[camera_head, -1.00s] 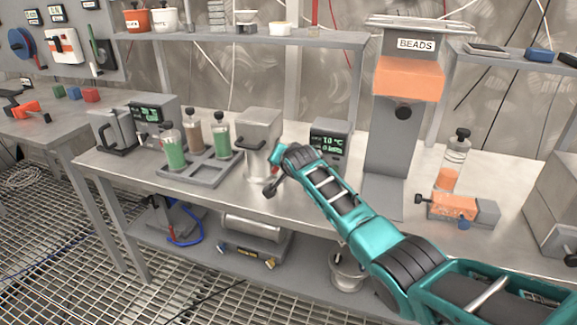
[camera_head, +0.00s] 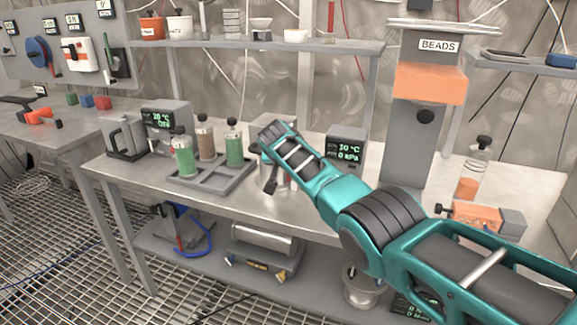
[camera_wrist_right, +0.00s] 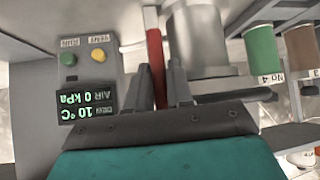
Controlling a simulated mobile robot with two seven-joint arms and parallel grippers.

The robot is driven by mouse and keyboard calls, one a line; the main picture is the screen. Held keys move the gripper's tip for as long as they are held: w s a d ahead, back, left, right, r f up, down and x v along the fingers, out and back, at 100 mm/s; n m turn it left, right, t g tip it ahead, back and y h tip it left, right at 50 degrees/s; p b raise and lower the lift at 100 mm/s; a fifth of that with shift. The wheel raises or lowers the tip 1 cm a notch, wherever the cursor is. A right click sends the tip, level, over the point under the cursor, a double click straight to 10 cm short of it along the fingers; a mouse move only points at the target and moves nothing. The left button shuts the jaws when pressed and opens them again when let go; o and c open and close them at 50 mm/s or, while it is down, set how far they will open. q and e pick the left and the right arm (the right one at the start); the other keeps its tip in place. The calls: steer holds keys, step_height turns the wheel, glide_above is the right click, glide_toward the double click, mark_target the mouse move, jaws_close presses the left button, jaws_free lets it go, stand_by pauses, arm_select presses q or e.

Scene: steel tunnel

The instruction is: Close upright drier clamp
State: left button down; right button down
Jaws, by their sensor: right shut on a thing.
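The upright drier (camera_head: 273,117) stands on the steel bench, mostly hidden behind my right arm in the head view. The right wrist view shows its grey metal cylinder (camera_wrist_right: 197,38). A red bar (camera_wrist_right: 154,45), which looks like the clamp lever, runs beside the cylinder. My right gripper (camera_wrist_right: 161,70) is shut on this bar, with its two dark fingers on either side. In the head view the same gripper (camera_head: 270,186) points down at the drier's front. The clamp's latching end is not clear. My left gripper is not in view.
A control box (camera_head: 345,147) with a lit display stands right of the drier. A grey rack (camera_head: 212,178) with several bead bottles stands to its left. The beads dispenser (camera_head: 412,150) rises behind my arm. An orange clamp device (camera_head: 478,217) lies at the right.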

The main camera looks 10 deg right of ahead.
steer(key=shift+r, duration=0.15)
steer(key=c, duration=1.1)
jaws_free()
steer(key=shift+w, duration=0.1)
steer(key=shift+c, duration=0.2)
steer(key=shift+o, duration=0.2)
